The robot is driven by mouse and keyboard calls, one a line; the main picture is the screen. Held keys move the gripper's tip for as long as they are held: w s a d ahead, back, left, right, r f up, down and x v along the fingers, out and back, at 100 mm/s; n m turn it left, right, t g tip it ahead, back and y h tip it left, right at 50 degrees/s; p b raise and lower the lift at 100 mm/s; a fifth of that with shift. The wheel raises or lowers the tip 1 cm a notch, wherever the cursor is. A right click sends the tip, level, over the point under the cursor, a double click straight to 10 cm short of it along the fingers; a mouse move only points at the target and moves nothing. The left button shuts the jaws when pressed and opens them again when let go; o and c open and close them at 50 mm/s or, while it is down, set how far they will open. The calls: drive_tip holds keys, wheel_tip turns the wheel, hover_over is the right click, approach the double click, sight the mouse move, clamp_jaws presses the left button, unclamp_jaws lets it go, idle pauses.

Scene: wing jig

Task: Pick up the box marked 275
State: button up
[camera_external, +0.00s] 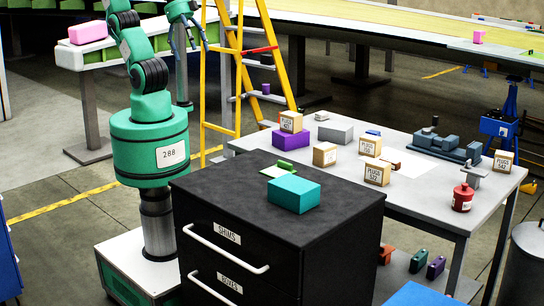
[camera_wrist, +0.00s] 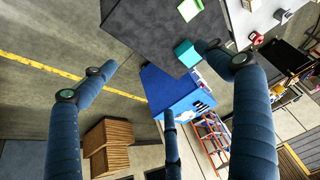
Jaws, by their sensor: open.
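Several small tan boxes with printed labels are on the grey table in the external view. One box (camera_external: 291,121) sits on a purple block (camera_external: 291,138). Others are a box (camera_external: 324,154) left of centre, a box (camera_external: 370,146) behind, a box (camera_external: 377,173) in front and a box (camera_external: 503,160) at the far right. The numbers are too small to read surely, so I cannot tell which is marked 275. My gripper (camera_external: 188,46) is open and empty, high up left of the table; its spread fingers show in the wrist view (camera_wrist: 158,62).
A black drawer cabinet (camera_external: 240,205) with a teal box (camera_external: 293,191) stands in front of the table (camera_external: 430,192). A yellow ladder (camera_external: 239,75) stands behind. A grey block (camera_external: 335,132), a dark fixture (camera_external: 440,145) and a red canister (camera_external: 463,197) share the tabletop.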

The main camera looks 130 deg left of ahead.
drive_tip(key=w+a+g, duration=0.2)
drive_tip(key=w+a, duration=0.6)
drive_tip(key=w, duration=0.4)
drive_tip(key=g, duration=0.4)
hover_over(325, 146)
wheel_tip(325, 146, down, 30)
drive_tip(key=shift+a+m, duration=0.25)
drive_tip(key=shift+m, duration=0.05)
drive_tip(key=shift+f, duration=0.1)
drive_tip(key=shift+f+b, duration=0.5)
drive_tip(key=shift+f, duration=3.75)
drive_tip(key=shift+s+f, duration=0.1)
drive_tip(key=shift+f, duration=0.05)
